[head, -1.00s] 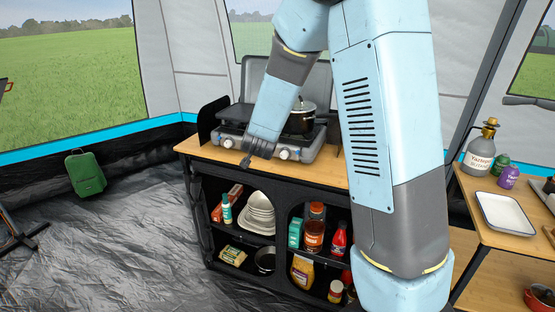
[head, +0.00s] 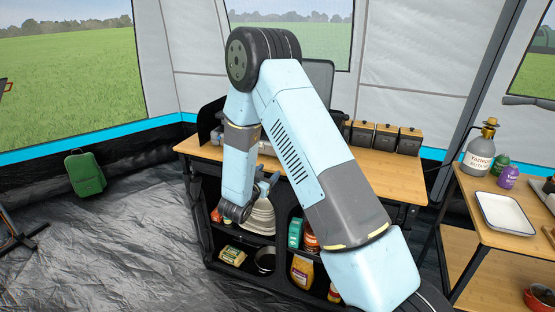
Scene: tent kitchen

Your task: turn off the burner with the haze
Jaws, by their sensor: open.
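The camp stove stands on the wooden kitchen counter (head: 385,175), mostly hidden behind my arm. Its raised grey lid (head: 319,80) shows above the arm. A small silver part of the stove body (head: 267,148) shows between the arm links. The burners, the knobs and any pot are hidden, and no haze can be made out. My gripper (head: 270,180) is small in view, in front of the counter's front edge, below the stove. It is open, with nothing seen in it.
Below the counter, open shelves hold white bowls (head: 259,217), a yellow packet (head: 232,256) and bottles. Several dark canisters (head: 385,137) stand on the counter's right. A side table at right bears a tray (head: 503,213) and a gas bottle (head: 479,152).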

